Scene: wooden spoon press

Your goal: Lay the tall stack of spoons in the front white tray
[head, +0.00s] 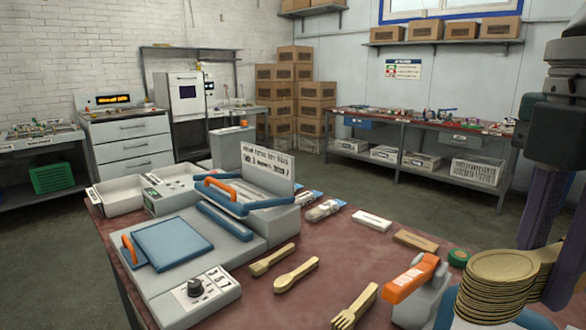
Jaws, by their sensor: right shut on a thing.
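A tall stack of tan wooden spoons (497,285) is at the lower right, its round bowls layered toward me. My right gripper (553,268), with purple fingers, comes down from the upper right and is shut on the handle end of the stack. The fingertips are partly hidden by the spoons. A blue piece shows under the stack at the bottom edge, and I cannot tell whether the stack touches it. White trays stand at the table's far left: one nearer the left edge (103,208), another beside it (170,172). My left gripper is out of view.
A grey press (225,225) with blue plates and orange handles fills the table's left middle. An orange-and-grey tool (410,280) stands left of the stack. Bare red tabletop (340,250) lies between.

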